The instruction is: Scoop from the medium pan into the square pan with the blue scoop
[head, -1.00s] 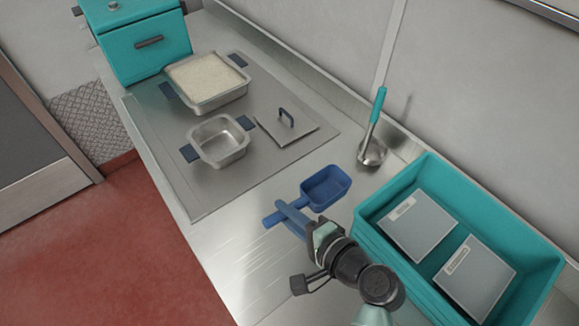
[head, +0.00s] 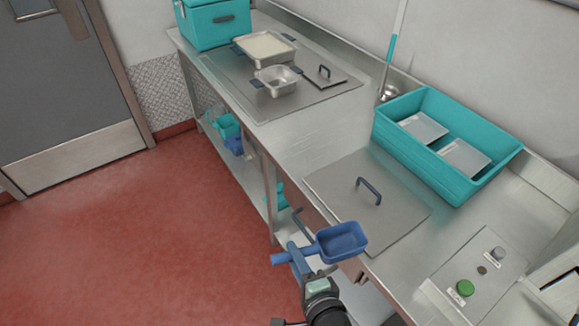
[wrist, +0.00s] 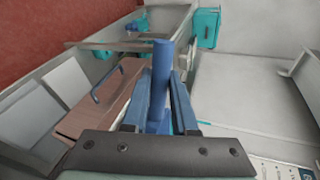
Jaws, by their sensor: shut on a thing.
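The blue scoop (head: 343,241) is held by its handle in my gripper (head: 295,253), beside the counter's front edge at the lower middle of the head view. Its bowl looks empty and open upward. In the wrist view the scoop's handle (wrist: 162,82) stands between the two blue fingers of my gripper (wrist: 164,75), which are shut on it. A larger metal pan (head: 288,56), filled with pale grain-like stuff, stands far back on the counter. A smaller square metal pan (head: 275,81) with dark handles stands in front of it and looks empty. Both are well away from my gripper.
A small lid (head: 325,77) lies right of the pans. A teal crate (head: 445,178) with flat grey boxes and a large handled lid (head: 340,187) lie nearer. A button panel (head: 480,270) is at right. Red floor is clear at left.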

